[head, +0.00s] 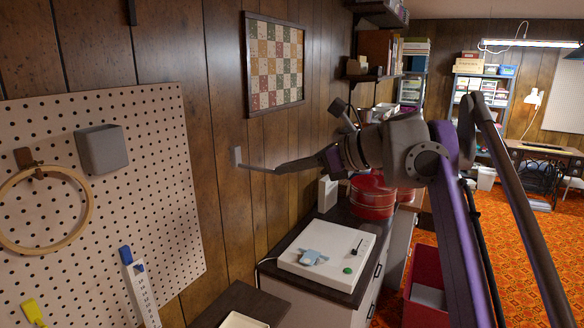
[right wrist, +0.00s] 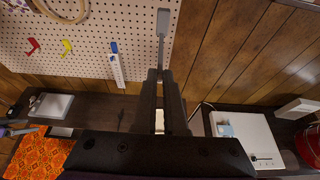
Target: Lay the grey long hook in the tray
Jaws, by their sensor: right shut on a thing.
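My right gripper (head: 278,169) is shut on the grey long hook (head: 238,157) and holds it in the air near the wood-panelled wall. In the right wrist view, the hook (right wrist: 162,38) sticks out beyond the closed fingertips (right wrist: 159,75), with its flat end farthest away, in front of the pegboard. A cream tray (head: 243,321) shows in part on a dark top at the bottom edge of the head view, below the gripper. In the right wrist view, a pale piece of it (right wrist: 160,121) shows between the fingers.
A pegboard (head: 155,190) on the left bears a grey bin (head: 101,149), an embroidery hoop (head: 88,200) and a blue-and-white ruler-like tool (head: 139,290). A white machine (head: 327,258) and red tins (head: 371,197) stand on the cabinet. The space around the hook looks clear.

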